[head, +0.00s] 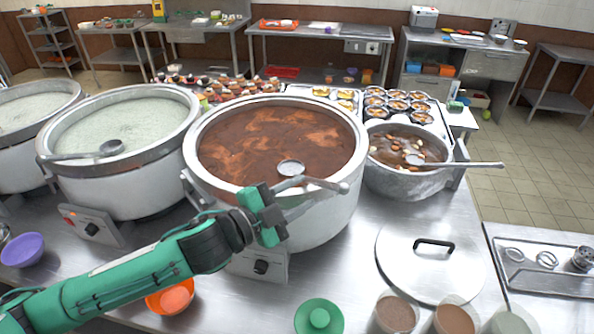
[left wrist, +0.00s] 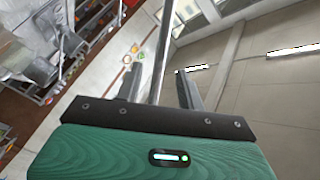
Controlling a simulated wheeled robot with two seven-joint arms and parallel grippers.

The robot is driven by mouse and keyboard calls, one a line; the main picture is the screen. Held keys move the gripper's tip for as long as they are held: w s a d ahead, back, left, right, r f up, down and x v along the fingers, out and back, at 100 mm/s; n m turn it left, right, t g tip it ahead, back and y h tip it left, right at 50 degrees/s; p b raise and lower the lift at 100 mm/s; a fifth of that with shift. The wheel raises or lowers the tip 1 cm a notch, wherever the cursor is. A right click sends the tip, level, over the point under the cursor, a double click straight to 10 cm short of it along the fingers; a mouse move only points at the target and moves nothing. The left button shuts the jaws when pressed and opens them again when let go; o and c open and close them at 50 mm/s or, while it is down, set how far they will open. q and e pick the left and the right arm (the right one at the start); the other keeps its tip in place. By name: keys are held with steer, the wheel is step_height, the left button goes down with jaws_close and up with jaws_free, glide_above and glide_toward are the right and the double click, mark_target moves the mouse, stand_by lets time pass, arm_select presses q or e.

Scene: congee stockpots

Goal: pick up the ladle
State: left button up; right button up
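A metal ladle (head: 291,169) rests in the large middle pot (head: 202,176) of reddish-brown congee, its handle reaching over the rim to the right. My left gripper (head: 308,191) is at the front rim of this pot, fingers toward the handle. In the left wrist view a metal rod, seemingly the ladle handle (left wrist: 164,45), runs between the two spread fingers (left wrist: 160,85), with a gap on both sides. The gripper looks open; contact with the handle cannot be told. My right gripper is not in view.
Another ladle (head: 110,148) lies in the pale congee pot at left, and one (head: 460,164) in the smaller pot at right.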

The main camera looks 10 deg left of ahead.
mark_target(316, 185)
arm_select(q)
steer(key=shift+w+d, duration=0.25)
steer(key=shift+d, duration=0.05)
steer(key=p+x, duration=0.2)
steer(key=x, duration=0.2)
steer(key=shift+w+r+p, duration=0.1)
steer(key=shift+w+p, duration=0.05)
steer(key=shift+p, duration=0.2)
steer(key=shift+w+d, duration=0.3)
steer(key=shift+d, duration=0.1)
steer(key=shift+a, duration=0.1)
jaws_close()
stand_by(0.5)
